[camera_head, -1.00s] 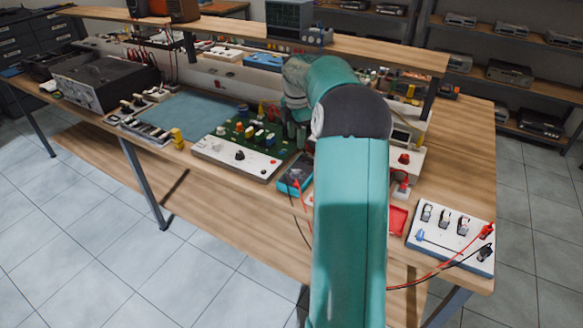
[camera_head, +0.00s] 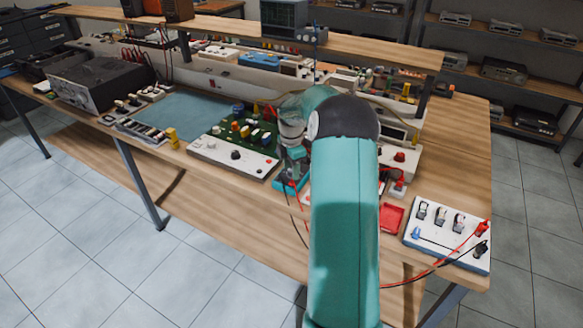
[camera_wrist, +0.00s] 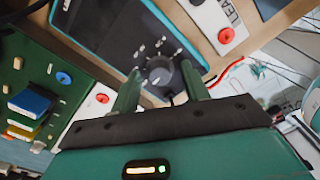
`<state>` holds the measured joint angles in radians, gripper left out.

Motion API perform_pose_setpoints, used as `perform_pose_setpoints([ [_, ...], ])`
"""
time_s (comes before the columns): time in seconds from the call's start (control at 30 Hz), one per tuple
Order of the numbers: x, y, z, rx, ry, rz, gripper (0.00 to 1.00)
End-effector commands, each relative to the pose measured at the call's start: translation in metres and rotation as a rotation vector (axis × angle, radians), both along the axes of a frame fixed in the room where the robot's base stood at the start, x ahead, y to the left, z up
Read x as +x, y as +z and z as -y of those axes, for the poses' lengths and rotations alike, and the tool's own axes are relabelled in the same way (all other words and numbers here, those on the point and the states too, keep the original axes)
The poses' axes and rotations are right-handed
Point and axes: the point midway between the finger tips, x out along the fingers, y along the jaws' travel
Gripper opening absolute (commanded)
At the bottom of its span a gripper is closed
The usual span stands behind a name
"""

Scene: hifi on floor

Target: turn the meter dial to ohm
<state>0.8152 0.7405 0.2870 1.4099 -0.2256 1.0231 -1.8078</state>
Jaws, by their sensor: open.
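The meter (camera_wrist: 115,28) has a dark face with a teal rim. Its round grey dial (camera_wrist: 158,70) has white marks around it; the setting is too small to read. In the wrist view my gripper (camera_wrist: 160,80) is open, with one green finger on each side of the dial's near edge. I cannot tell whether the fingers touch it. In the head view the meter (camera_head: 280,187) lies near the bench's front edge, mostly hidden by my arm, with my gripper (camera_head: 292,168) just over it.
A green circuit board (camera_head: 240,140) with a white front panel stands left of the meter. Right of it are a red tray (camera_head: 391,218) and a white switch board (camera_head: 447,240) with red and black leads. Wood between them is partly clear.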

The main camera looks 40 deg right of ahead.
Motion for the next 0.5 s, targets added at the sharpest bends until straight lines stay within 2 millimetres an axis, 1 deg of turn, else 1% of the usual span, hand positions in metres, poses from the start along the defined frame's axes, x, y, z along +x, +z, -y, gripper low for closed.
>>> perform_pose_setpoints([
  [0.07, -0.0002, 0.0003, 0.0003, 0.000, -0.001, 0.000, 0.46],
  [0.1, -0.0002, 0.0003, 0.0004, 0.000, -0.001, 0.000, 0.44],
  [0.27, -0.0002, 0.0004, 0.0004, 0.000, -0.001, 0.000, 0.12],
  [0.3, -0.0002, 0.0005, 0.0004, 0.000, -0.001, 0.000, 0.05],
  [0.33, -0.0003, 0.0005, 0.0003, 0.000, -0.001, 0.000, 0.01],
  [0.5, -0.0003, 0.0006, 0.0003, 0.000, -0.005, 0.000, 0.01],
])
